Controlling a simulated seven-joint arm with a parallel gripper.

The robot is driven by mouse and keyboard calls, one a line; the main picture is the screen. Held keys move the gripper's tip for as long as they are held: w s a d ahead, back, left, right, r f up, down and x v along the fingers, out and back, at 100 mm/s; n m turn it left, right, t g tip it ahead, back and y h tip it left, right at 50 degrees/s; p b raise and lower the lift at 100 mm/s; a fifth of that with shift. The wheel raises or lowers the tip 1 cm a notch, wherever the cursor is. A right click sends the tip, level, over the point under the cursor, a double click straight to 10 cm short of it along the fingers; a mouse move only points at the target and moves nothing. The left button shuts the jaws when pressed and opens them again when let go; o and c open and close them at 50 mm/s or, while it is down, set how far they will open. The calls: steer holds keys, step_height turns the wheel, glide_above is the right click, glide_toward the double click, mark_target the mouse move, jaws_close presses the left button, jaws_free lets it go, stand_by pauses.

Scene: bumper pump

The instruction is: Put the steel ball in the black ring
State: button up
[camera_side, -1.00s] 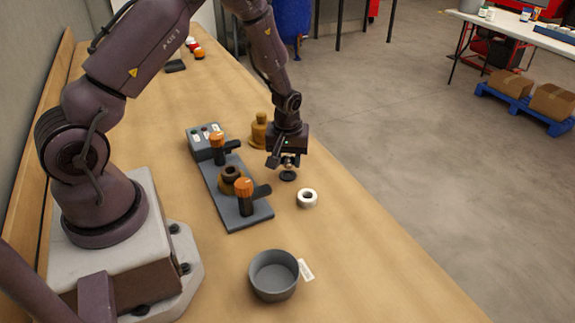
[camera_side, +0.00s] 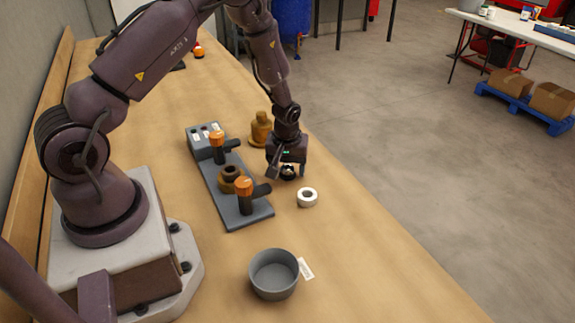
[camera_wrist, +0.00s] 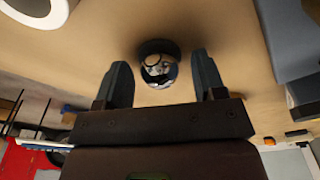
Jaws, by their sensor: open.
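The steel ball (camera_wrist: 158,72) is a shiny mirror-like sphere, seen between my two fingers in the wrist view. The black ring (camera_wrist: 155,46) lies on the table directly under the ball, and the ball appears to rest on it. In the side view the dark ball and ring show together at the fingertips (camera_side: 288,172). My gripper (camera_wrist: 159,60) is open, low over the table, with a finger on each side of the ball and a visible gap to each. The ring's near side is partly hidden by the ball.
A white ring (camera_side: 307,197) lies close by on the near side. A grey fixture plate (camera_side: 243,211) with orange-knobbed clamps stands to the left. A brass-coloured stepped part (camera_side: 260,130) stands behind. A grey bowl (camera_side: 274,275) is in front; the table between is clear.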

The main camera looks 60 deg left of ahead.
steer(key=shift+r, duration=0.15)
step_height(320, 180, up, 12)
steer(key=d, duration=0.1)
step_height(320, 180, up, 10)
steer(key=m+t, duration=0.1)
steer(key=m, duration=0.2)
glide_above(287, 171)
steer(key=s+d, duration=0.2)
steer(key=d, duration=0.2)
steer(key=s+d+r+m+t, duration=0.2)
steer(key=s+d+r+m, duration=0.2)
steer(key=s+r, duration=0.2)
steer(key=s+d+r+m+t+h, duration=0.1)
steer(key=s+d+r+m, duration=0.3)
steer(key=s, duration=0.5)
step_height(287, 171, up, 2)
steer(key=shift+s+r+t, duration=0.1)
steer(key=shift+s+t, duration=0.2)
steer(key=shift+t, duration=0.1)
